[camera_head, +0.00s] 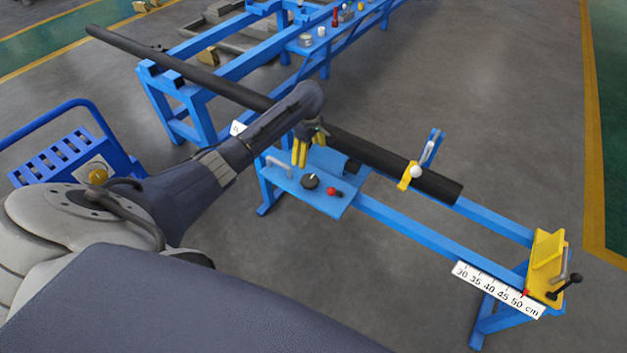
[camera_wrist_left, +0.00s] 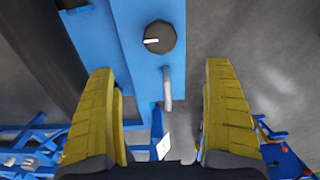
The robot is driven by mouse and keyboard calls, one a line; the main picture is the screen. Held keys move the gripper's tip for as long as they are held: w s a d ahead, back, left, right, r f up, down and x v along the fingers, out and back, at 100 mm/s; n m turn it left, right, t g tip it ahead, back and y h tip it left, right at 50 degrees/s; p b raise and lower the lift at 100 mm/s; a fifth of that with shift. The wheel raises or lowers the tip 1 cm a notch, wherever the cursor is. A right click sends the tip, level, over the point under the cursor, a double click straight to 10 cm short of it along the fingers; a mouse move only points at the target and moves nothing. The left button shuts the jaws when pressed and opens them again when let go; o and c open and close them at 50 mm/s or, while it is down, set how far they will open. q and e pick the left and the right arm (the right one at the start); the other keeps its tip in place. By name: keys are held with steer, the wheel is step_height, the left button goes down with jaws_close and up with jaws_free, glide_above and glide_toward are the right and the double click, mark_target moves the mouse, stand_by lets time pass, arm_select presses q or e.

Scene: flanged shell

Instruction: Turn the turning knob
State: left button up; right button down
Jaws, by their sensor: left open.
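The turning knob (camera_head: 310,181) is a round black dial with a white mark. It sits on the blue panel (camera_head: 290,188) of the blue frame, beside a red-topped knob (camera_head: 334,192). In the left wrist view the turning knob (camera_wrist_left: 160,37) is ahead of the fingertips, its white mark pointing left. My left gripper (camera_head: 301,151) has yellow fingers and points down above the panel, behind the turning knob. In the left wrist view its fingers (camera_wrist_left: 163,85) are apart with nothing between them, and the knob is not touched. My right gripper is not in view.
A grey bar handle (camera_head: 279,165) stands on the panel close to my left gripper. A long dark pipe (camera_head: 400,160) lies along the frame behind the panel. A yellow end stop (camera_head: 546,262) and a ruler (camera_head: 497,289) are at right. Grey floor lies around.

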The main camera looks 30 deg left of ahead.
mark_target(310, 179)
arm_select(q)
step_height(310, 179, down, 15)
steer(key=shift+f, duration=0.2)
stand_by(0.4)
steer(key=shift+c, duration=0.4)
steer(key=c, duration=1.2)
